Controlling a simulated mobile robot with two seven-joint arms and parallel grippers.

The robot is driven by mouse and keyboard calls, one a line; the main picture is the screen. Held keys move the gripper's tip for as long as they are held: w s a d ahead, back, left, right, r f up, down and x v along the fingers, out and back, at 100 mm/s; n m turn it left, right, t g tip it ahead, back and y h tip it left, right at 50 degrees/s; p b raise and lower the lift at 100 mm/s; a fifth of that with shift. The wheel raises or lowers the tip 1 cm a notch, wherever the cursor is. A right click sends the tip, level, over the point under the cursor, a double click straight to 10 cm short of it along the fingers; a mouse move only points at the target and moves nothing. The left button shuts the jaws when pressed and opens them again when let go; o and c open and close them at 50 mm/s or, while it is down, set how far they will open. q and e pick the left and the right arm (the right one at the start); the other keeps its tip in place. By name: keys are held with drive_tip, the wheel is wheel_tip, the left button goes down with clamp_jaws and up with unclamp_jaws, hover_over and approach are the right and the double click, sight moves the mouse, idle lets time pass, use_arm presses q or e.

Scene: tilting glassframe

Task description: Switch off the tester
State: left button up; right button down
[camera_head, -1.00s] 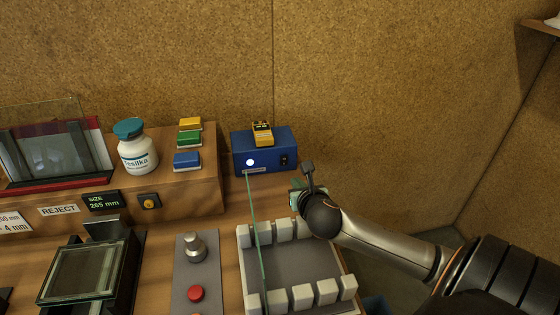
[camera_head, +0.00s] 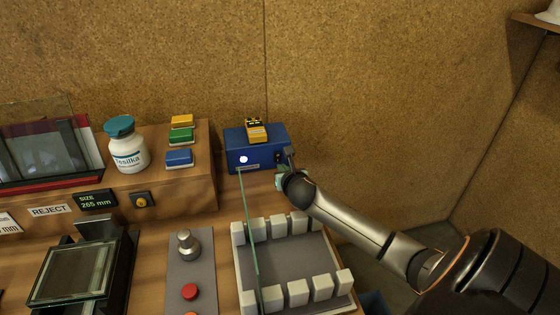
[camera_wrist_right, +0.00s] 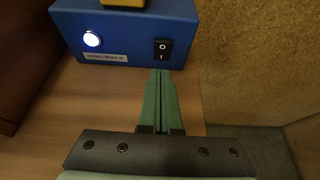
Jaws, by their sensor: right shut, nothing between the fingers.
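The tester, a blue box (camera_head: 256,148), stands at the back against the cork wall; it also fills the top of the right wrist view (camera_wrist_right: 125,38). Its round lamp (camera_wrist_right: 92,39) glows white. A black rocker switch (camera_wrist_right: 162,50) marked O and I sits on its front face, at the right. My right gripper (camera_wrist_right: 163,75) is shut and empty, its green fingertips just below the switch in that view. Whether they touch the box cannot be told. My left gripper is not in view.
A yellow device (camera_head: 257,131) rests on the box. Left are a white bottle (camera_head: 127,150) and coloured blocks (camera_head: 181,136) on a wooden step. In front stands a slotted rack (camera_head: 290,262) with an upright glass pane (camera_head: 250,230), and a panel with a red button (camera_head: 190,291).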

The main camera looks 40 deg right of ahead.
sight(276, 156)
drive_tip(key=shift+w+d+r, duration=0.15)
drive_tip(key=shift+w+d, duration=0.3)
drive_tip(key=shift+w, duration=0.35)
drive_tip(key=shift+w+d+r, duration=0.15)
drive_tip(key=shift+w+d, duration=0.3)
drive_tip(key=shift+w, duration=0.35)
drive_tip(key=shift+w, duration=0.35)
drive_tip(key=shift+s, duration=0.4)
drive_tip(key=shift+w, duration=0.25)
drive_tip(key=shift+r+p, duration=0.8)
drive_tip(key=shift+p, duration=0.35)
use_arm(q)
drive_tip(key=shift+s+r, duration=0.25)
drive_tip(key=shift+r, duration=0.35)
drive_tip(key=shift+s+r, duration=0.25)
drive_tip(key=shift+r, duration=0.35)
